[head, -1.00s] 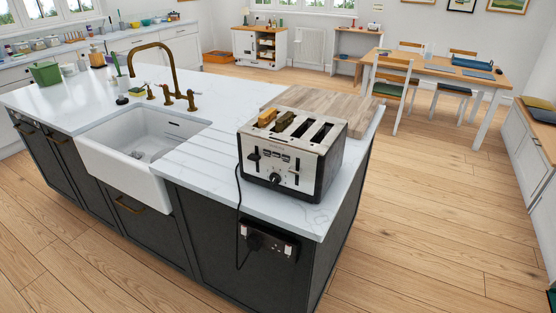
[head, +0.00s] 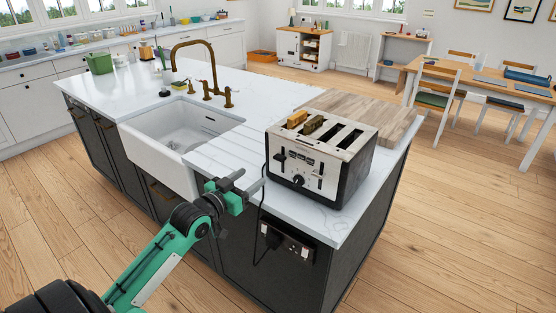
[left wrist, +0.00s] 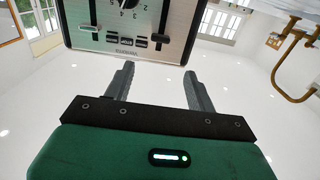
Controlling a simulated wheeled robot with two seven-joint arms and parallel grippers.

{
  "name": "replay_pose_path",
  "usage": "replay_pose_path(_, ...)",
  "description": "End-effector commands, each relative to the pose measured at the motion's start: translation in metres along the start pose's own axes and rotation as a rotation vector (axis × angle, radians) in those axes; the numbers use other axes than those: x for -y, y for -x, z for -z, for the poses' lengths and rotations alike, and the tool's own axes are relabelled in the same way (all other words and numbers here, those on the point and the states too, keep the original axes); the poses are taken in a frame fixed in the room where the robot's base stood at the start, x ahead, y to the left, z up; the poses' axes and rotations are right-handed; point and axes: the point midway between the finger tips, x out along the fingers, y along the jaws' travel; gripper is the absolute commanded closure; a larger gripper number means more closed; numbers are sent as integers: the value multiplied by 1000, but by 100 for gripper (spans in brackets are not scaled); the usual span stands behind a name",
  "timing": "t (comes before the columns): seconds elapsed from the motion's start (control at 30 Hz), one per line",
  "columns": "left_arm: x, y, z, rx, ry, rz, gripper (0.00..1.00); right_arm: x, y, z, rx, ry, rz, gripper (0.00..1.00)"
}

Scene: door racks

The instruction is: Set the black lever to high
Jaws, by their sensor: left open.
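A silver and black toaster (head: 322,155) stands on the island worktop, with two slices of toast (head: 305,122) showing in its left slots. Its front has two black levers. The left lever (head: 281,157) sits higher in its track than the right lever (head: 320,174). In the left wrist view the toaster front (left wrist: 140,12) appears upside down at the top, with one lever (left wrist: 160,38) beyond the gap between my fingers and the other lever (left wrist: 90,28) to the left. My left gripper (head: 248,180) is open and empty, in front of and left of the toaster, apart from it. My right gripper is not in view.
A black cord (head: 264,190) hangs from the toaster's left side to a socket panel (head: 288,244) on the island front. A wooden board (head: 385,118) lies behind the toaster. A white sink (head: 160,155) is set in the worktop at left.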

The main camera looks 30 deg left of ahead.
Motion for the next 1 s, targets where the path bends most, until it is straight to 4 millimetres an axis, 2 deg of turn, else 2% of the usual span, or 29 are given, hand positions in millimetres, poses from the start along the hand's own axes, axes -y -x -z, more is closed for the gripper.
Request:
replay_pose_path(0.6, 0, -94, 2, 0, 2, 1, 44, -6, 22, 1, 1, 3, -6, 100)
replay_pose_path(0.8, 0, -114, 0, 0, 1, 1, 44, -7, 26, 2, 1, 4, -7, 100)
replay_pose_path(1.0, 0, -121, -1, 1, 1, 0, 44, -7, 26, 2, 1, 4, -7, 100)
